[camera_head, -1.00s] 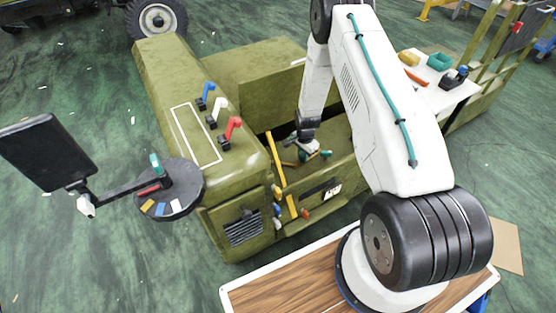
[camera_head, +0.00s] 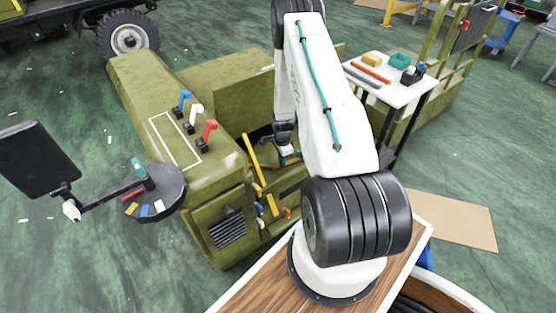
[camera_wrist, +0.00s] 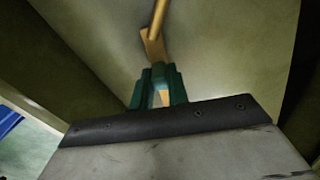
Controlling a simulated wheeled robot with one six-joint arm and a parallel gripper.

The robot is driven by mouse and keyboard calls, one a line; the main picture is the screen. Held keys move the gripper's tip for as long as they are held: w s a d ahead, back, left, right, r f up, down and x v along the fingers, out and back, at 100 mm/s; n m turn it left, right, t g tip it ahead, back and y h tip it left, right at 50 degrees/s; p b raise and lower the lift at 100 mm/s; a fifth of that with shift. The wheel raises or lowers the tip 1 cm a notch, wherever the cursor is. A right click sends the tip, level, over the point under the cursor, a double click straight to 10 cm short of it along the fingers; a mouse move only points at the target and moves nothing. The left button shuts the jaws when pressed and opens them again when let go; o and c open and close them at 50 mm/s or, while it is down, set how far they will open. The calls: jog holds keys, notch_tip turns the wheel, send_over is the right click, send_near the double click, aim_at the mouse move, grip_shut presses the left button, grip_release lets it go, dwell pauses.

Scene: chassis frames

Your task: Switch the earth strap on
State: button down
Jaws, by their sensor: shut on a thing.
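A dull green vehicle (camera_head: 205,165) fills the middle of the head view. Blue (camera_head: 183,100), white (camera_head: 195,116) and red (camera_head: 208,134) levers stand in a row on its top. A long yellow bar (camera_head: 253,155) slants beside its open bay. My gripper (camera_head: 289,153) is inside the bay, right of this bar. In the wrist view my green fingers (camera_wrist: 160,88) are shut on a tan-yellow piece (camera_wrist: 164,97). A tan rod with a flat foot (camera_wrist: 152,45) shows just beyond them. I cannot tell which part is the earth strap; my arm hides part of the bay.
Several small coloured handles (camera_head: 266,206) sit on the vehicle's near face. A round dark tray (camera_head: 158,192) and a black screen (camera_head: 37,160) stand at left. A white table (camera_head: 400,94) with tools is at back right. Green floor is open at left.

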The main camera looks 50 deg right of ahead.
jog(key=c, duration=1.4)
grip_release()
jog(key=shift+o, duration=0.2)
jog(key=shift+r, duration=0.1)
notch_tip(320, 180, up, 8)
jog(key=shift+f, duration=0.15)
